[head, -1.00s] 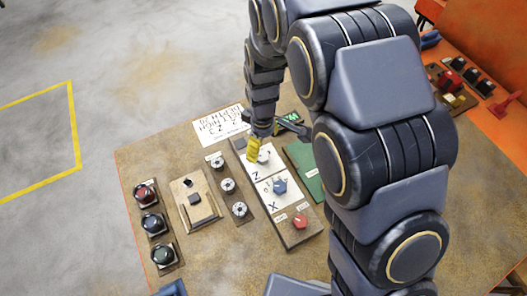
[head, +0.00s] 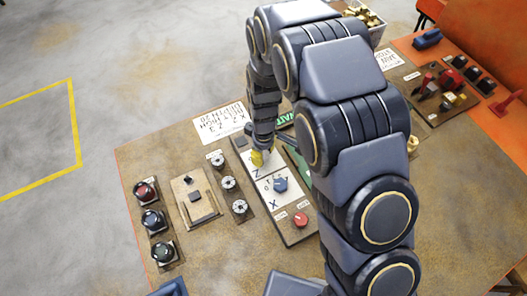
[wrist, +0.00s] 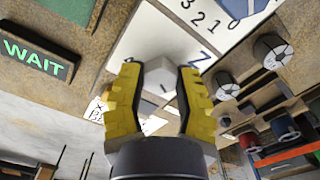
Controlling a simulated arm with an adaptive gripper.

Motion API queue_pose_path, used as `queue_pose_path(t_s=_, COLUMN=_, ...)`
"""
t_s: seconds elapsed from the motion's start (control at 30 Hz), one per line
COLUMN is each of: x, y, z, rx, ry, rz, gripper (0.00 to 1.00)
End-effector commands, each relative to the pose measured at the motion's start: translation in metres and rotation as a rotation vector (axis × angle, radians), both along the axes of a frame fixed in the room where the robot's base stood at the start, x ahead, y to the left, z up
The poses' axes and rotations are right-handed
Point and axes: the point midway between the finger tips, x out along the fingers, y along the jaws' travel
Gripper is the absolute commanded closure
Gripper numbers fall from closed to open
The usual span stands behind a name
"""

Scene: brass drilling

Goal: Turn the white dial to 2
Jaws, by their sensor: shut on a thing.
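The white dial (wrist: 158,72) is a six-sided knob on a white plate marked Z (wrist: 202,58). My gripper (wrist: 160,85) has its two yellow fingers on either side of the dial and is shut on it. In the head view my gripper (head: 258,158) comes down from above onto the Z plate and covers most of the dial. The digits around the white dial and its pointing direction are mostly hidden by the fingers.
A blue dial (head: 280,185) on the X plate sits close by, with a red dial (head: 301,219) below it. Several grey round knobs (head: 228,184) stand to the left. A green-lit WAIT sign (wrist: 35,55) is beside the panel.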

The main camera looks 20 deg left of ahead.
Motion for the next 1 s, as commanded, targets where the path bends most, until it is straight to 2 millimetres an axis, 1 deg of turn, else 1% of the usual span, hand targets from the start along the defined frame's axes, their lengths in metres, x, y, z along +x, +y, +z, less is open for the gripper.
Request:
queue_pose_path(t_s=0.23, x=-0.0006, y=0.0000, z=-0.0013, rx=-0.001, ry=0.001, rz=-0.021, gripper=1.00)
queue_pose_path(t_s=0.47, x=-0.0008, y=-0.0002, z=-0.0015, rx=-0.002, ry=0.003, rz=-0.126, gripper=1.00)
queue_pose_path(t_s=0.67, x=-0.0011, y=-0.0002, z=-0.0016, rx=-0.002, ry=0.003, rz=-0.290, gripper=1.00)
queue_pose_path(t_s=1.0, x=-0.0016, y=-0.0004, z=-0.0017, rx=-0.004, ry=0.003, rz=-0.613, gripper=1.00)
